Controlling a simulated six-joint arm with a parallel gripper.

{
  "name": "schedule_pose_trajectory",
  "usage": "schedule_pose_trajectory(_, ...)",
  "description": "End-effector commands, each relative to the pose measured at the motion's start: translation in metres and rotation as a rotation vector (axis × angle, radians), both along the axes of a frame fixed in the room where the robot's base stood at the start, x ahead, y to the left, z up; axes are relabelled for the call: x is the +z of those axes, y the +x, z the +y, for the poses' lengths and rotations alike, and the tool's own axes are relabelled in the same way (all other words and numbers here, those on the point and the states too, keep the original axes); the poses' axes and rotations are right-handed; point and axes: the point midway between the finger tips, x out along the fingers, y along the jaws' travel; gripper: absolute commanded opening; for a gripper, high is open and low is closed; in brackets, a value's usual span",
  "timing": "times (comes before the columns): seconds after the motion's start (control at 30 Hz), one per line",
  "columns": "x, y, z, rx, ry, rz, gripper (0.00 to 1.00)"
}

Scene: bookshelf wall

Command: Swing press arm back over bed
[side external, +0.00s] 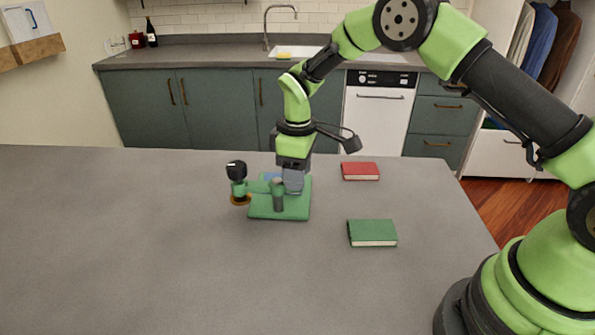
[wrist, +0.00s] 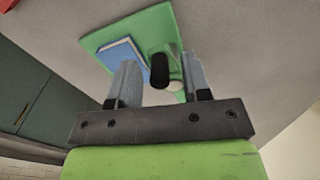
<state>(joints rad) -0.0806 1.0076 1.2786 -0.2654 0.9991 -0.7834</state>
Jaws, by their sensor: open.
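The press has a flat green bed (side external: 262,212) on the grey table, with a grey post (side external: 278,196) at its front. Its green arm reaches left from the post, so the end with the black knob (side external: 236,169) is out past the bed's left edge. A blue book (wrist: 122,59) lies on the bed; in the side view my gripper and the press partly hide it. My gripper (side external: 291,184) is low over the bed, just behind and right of the post. In the wrist view its fingers are open, with a dark rounded part (wrist: 160,70) of the press showing between them.
A red book (side external: 360,171) and a green book (side external: 372,232) lie on the table (side external: 130,250) to the right of the press. The table's left and front are clear. Kitchen cabinets (side external: 140,107) and a sink stand behind the table.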

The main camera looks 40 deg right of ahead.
Motion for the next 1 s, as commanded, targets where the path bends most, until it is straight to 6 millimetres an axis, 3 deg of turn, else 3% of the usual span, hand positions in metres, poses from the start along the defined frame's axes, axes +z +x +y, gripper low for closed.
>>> schedule_pose_trajectory(0.27, -0.0018, 0.0000, 0.0000, 0.000, 0.000, 0.000, 0.44)
schedule_pose_trajectory(0.47, -0.0016, 0.0000, 0.0000, 0.000, 0.000, 0.000, 0.00)
schedule_pose_trajectory(1.0, -0.0012, -0.0029, 0.0028, -0.100, -0.001, 0.000, 0.00)
